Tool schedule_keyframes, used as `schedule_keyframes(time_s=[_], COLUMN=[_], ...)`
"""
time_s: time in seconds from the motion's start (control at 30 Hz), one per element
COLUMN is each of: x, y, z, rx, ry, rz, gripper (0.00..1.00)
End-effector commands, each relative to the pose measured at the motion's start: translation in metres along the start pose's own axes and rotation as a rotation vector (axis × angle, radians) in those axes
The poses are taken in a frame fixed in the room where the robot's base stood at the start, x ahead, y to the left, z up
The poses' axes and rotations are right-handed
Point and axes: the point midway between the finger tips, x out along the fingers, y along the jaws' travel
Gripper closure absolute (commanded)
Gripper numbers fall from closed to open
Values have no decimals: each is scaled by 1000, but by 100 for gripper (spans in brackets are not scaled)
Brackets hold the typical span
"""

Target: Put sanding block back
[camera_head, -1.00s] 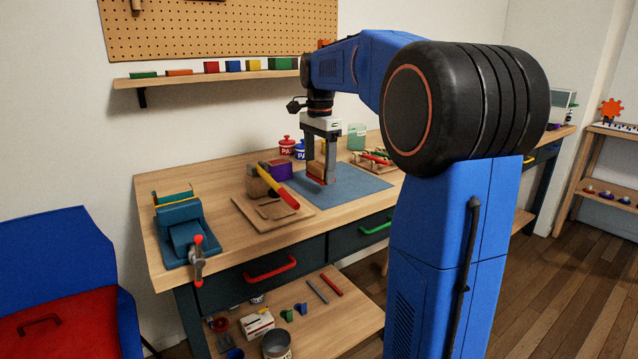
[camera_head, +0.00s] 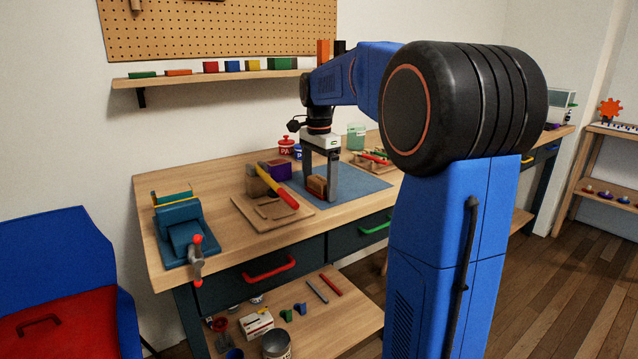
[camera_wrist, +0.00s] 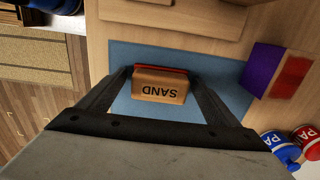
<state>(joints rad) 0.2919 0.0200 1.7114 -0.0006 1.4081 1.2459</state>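The sanding block (camera_head: 317,186) is tan and brown, and rests on the blue-grey mat (camera_head: 362,184) on the workbench. In the wrist view the block (camera_wrist: 160,90) shows the label "SAND", upside down, and a red edge along its far side. My gripper (camera_head: 320,192) points down over the mat with its fingers on either side of the block. In the wrist view my gripper (camera_wrist: 160,72) looks open, with narrow gaps beside the block. Whether a fingertip still touches it is hard to tell.
Left of the mat is a wooden board (camera_head: 250,214) with a yellow-and-red tool, and a purple box (camera_head: 279,170). Red (camera_head: 286,146) and blue paint pots stand behind. A teal vise-like device (camera_head: 182,233) is at the left end. A wall shelf (camera_head: 200,80) holds coloured blocks.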

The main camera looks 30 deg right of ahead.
Motion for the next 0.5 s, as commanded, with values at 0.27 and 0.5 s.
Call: schedule_keyframes(time_s=[0.27, 0.5], x=[-6, -43], y=[0, -1], z=[0, 0], rx=[0, 0], ry=[0, 1], rz=[-1, -3], gripper=[15, 15])
